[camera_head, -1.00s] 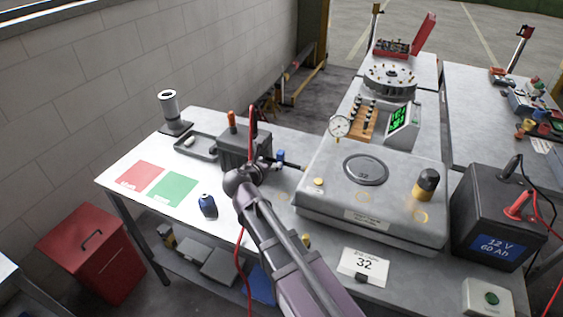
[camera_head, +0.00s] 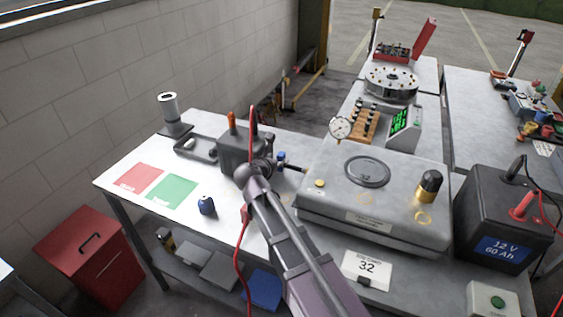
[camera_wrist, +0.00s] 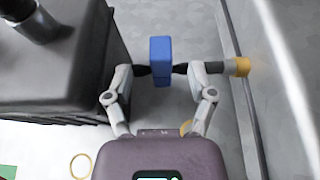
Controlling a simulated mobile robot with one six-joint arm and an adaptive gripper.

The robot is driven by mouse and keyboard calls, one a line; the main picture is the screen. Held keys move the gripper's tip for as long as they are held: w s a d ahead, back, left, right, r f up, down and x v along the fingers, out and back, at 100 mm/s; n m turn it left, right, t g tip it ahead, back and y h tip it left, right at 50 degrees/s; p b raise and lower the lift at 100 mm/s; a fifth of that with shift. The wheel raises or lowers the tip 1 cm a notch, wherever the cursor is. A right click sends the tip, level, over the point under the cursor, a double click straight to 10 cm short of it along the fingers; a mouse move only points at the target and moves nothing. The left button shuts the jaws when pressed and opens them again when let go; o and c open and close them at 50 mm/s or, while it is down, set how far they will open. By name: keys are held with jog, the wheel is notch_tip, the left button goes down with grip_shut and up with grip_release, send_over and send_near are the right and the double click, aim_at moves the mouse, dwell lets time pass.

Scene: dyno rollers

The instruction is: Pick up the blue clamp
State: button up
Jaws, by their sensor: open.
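The blue clamp (camera_wrist: 161,45) shows in the wrist view as a small upright blue block between my fingertips. In the head view it is a small blue shape (camera_head: 281,158) just right of the dark grey box, partly hidden by my arm. My gripper (camera_wrist: 161,70) is open, with one dark fingertip on each side of the clamp. The tips look very close to its sides; I cannot tell whether they touch. My gripper is largely hidden behind my arm in the head view.
A dark grey box (camera_wrist: 60,75) stands close on the left of my gripper. The grey scale-like block (camera_head: 340,195) stands close on the right. A red cable hangs beside my arm.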

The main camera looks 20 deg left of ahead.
aim_at(279, 157)
jog(key=shift+b+x, duration=0.55)
jog(key=shift+x, duration=1.35)
jog(key=shift+r, duration=0.1)
grip_shut()
